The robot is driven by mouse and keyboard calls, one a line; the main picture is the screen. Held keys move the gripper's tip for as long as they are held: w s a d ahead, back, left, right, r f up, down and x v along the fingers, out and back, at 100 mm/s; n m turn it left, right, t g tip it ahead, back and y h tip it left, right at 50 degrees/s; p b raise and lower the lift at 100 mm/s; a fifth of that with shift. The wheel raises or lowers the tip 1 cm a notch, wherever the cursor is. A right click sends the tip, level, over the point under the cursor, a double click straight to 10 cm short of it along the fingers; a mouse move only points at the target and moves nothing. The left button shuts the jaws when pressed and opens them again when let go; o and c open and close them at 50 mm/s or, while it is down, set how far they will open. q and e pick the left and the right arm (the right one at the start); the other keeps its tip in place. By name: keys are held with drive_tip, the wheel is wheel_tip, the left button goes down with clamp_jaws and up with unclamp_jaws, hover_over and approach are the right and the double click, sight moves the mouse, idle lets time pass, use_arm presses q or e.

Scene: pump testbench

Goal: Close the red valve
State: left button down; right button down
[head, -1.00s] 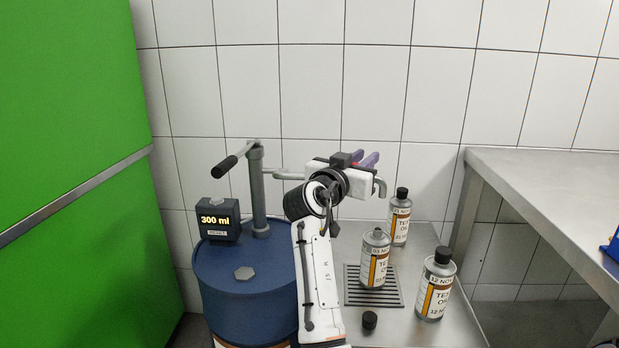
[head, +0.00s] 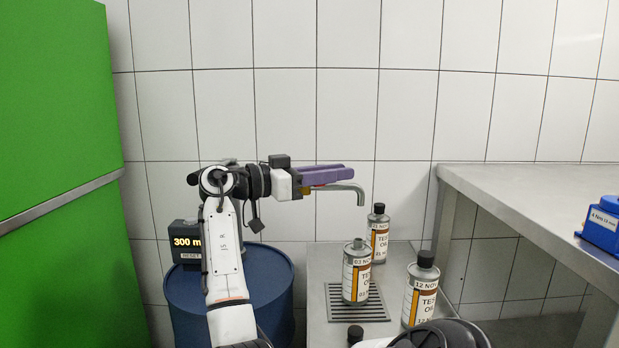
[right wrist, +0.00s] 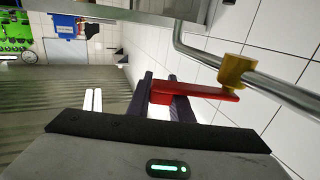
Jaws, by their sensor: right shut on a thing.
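The red valve lever (right wrist: 205,89) sits on a brass valve body (right wrist: 237,72) on a metal pipe (right wrist: 283,90) in the right wrist view. My right gripper (right wrist: 165,98) has its two purple fingers shut around the lever's free end. In the head view my right gripper (head: 335,174) points right, just above the curved spout (head: 354,188). There the fingers hide most of the lever, and only a thin red edge (head: 318,185) shows beneath them. The lever runs roughly along the spout. My left gripper is not in view.
A blue drum (head: 270,280) with a display (head: 186,241) stands at left behind my arm. Labelled bottles (head: 357,275) (head: 378,238) (head: 421,290) stand below and right of the spout, one on a grate (head: 372,308). A steel bench (head: 520,190) is at right.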

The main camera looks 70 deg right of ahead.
drive_tip(key=shift+r, duration=0.1)
drive_tip(key=shift+a, duration=0.1)
idle(0.3)
drive_tip(key=c, duration=1.6)
unclamp_jaws()
drive_tip(key=shift+s, duration=0.1)
drive_tip(key=p+v, duration=0.1)
drive_tip(key=v, duration=0.9)
drive_tip(key=shift+w, duration=0.25)
